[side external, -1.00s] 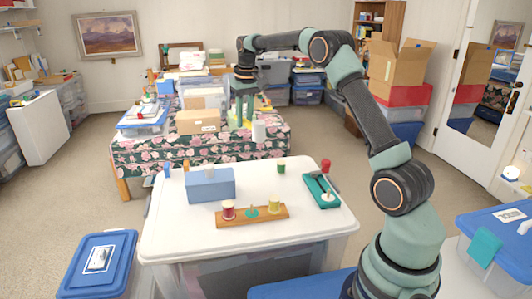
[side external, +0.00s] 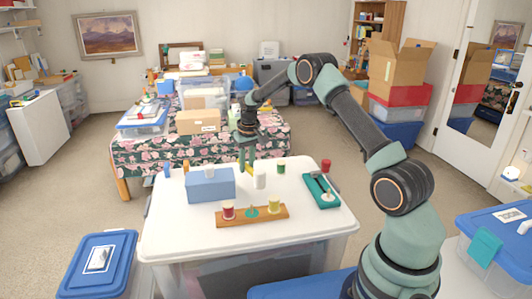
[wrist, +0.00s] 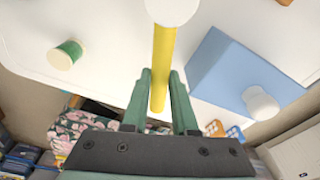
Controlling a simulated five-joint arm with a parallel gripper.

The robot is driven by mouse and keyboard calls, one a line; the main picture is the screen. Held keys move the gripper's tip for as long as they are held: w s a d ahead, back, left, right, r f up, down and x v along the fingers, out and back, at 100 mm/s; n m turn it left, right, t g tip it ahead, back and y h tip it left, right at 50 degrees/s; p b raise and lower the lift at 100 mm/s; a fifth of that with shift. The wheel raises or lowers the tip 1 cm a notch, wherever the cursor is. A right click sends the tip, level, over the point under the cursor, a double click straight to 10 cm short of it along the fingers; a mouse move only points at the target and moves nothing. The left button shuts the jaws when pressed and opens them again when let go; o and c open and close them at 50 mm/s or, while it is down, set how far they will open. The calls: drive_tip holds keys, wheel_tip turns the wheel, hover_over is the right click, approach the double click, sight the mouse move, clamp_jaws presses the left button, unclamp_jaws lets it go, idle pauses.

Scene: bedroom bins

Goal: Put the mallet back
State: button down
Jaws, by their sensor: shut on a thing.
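The mallet, with a yellow handle and a white head (side external: 260,181), is in my gripper (side external: 247,168). It hangs head down over the back part of the white table top, just right of the blue box (side external: 211,186). I cannot tell whether the head touches the top. In the wrist view, my gripper (wrist: 160,76) has its green fingers on either side of the yellow handle (wrist: 163,55), with the white head beyond. A teal tray (side external: 312,190) with a groove lies at the right of the table top. A white disc and a dark grey piece are in it.
A green spool (side external: 281,168) stands behind, right of the mallet. A red piece (side external: 326,165) is by the tray. The white top (side external: 300,228) is clear at front right.

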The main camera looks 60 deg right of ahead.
drive_tip(key=shift+f, duration=1.9)
drive_tip(key=shift+f, duration=0.15)
drive_tip(key=c, duration=0.7)
unclamp_jaws()
